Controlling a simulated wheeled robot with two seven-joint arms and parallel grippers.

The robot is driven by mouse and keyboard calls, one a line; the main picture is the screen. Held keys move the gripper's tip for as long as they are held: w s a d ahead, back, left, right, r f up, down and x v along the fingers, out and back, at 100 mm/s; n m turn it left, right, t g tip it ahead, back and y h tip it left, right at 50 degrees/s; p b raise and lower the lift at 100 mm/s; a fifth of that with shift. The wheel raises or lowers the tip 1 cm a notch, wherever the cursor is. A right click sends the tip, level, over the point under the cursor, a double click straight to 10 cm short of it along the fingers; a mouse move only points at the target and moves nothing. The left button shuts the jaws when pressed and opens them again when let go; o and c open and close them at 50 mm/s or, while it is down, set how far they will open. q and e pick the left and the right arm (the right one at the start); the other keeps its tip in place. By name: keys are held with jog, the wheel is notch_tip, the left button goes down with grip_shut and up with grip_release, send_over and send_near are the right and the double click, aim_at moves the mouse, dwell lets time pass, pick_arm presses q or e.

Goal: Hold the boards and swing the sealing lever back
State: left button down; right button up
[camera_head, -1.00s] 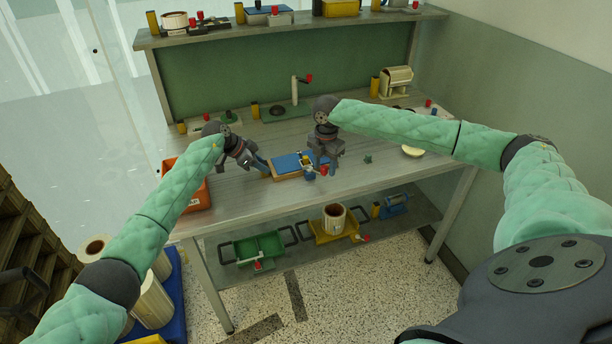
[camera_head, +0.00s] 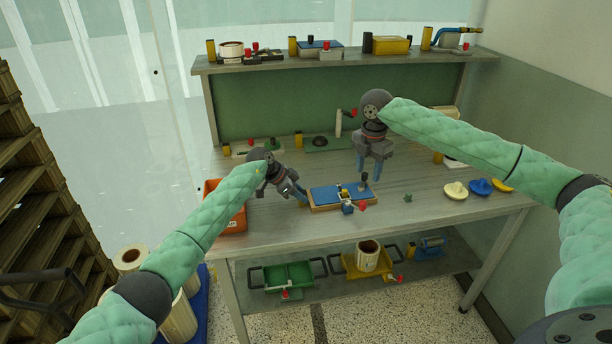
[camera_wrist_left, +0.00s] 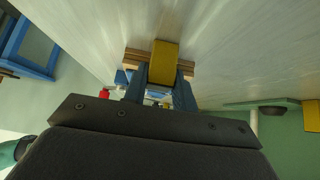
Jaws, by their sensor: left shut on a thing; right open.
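The boards lie on the workbench as a low stack, a blue top (camera_head: 335,193) over a wooden base (camera_head: 328,207). The wooden layers (camera_wrist_left: 132,57) also show in the left wrist view. A small lever with a dark knob (camera_head: 364,176) stands up at the right end of the stack. My right gripper (camera_head: 370,177) is open, its fingers pointing down just around or behind the knob; contact cannot be told.
A blue cube (camera_head: 348,209) and a red part (camera_head: 362,205) sit at the front edge of the stack. An orange bin (camera_head: 228,215) stands at the bench's left end. The front bench surface is mostly clear.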

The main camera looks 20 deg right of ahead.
pick_arm(q)
jog(key=shift+f, duration=0.25)
